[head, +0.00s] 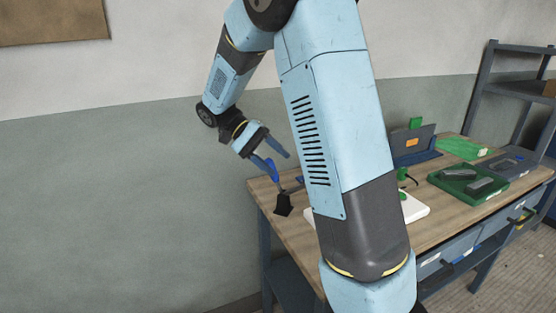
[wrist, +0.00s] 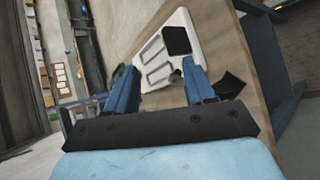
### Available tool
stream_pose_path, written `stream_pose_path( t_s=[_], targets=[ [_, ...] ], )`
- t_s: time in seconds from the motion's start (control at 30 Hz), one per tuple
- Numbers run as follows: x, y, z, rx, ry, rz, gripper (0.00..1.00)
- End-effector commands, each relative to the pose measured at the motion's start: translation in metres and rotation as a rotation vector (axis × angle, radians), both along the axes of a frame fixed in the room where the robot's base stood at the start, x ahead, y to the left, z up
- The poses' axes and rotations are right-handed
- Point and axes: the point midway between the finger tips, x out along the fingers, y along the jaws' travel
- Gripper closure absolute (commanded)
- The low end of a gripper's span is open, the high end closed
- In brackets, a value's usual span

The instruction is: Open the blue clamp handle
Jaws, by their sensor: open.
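My gripper (head: 280,164) is open above the near left corner of the workbench, its fingers pointing down and to the right. A bright blue piece, apparently the blue clamp handle (head: 271,167), shows beside the lower finger, above a black block (head: 283,205) on the bench. I cannot tell whether finger and handle touch. In the wrist view the two blue fingers of my gripper (wrist: 163,72) are spread apart. A small dark part (wrist: 175,76) shows between them, and a black piece (wrist: 230,84) lies right of the right finger. The blue handle cannot be made out there.
A white plate (wrist: 158,60) with a black square lies on the wooden workbench (head: 445,215). My arm hides part of it in the head view. A green tray (head: 468,187) and a dark blue stand (head: 415,150) are farther right. A shelf rack (head: 485,85) stands at the right.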

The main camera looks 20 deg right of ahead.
Motion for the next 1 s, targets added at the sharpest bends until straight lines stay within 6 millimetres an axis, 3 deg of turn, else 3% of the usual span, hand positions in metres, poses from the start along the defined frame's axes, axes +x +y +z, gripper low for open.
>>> stream_pose_path(
  t_s=[0.3, 0.7, 0.87, 1.0],
  targets=[
    [-0.032, 0.000, 0.014, 0.000, 0.000, 0.001, 0.46],
    [-0.037, 0.000, 0.016, 0.001, 0.001, 0.001, 0.46],
    [-0.038, -0.003, 0.016, 0.024, -0.027, -0.015, 0.62],
    [-0.040, -0.012, 0.015, 0.114, -0.146, -0.074, 0.75]
  ],
)
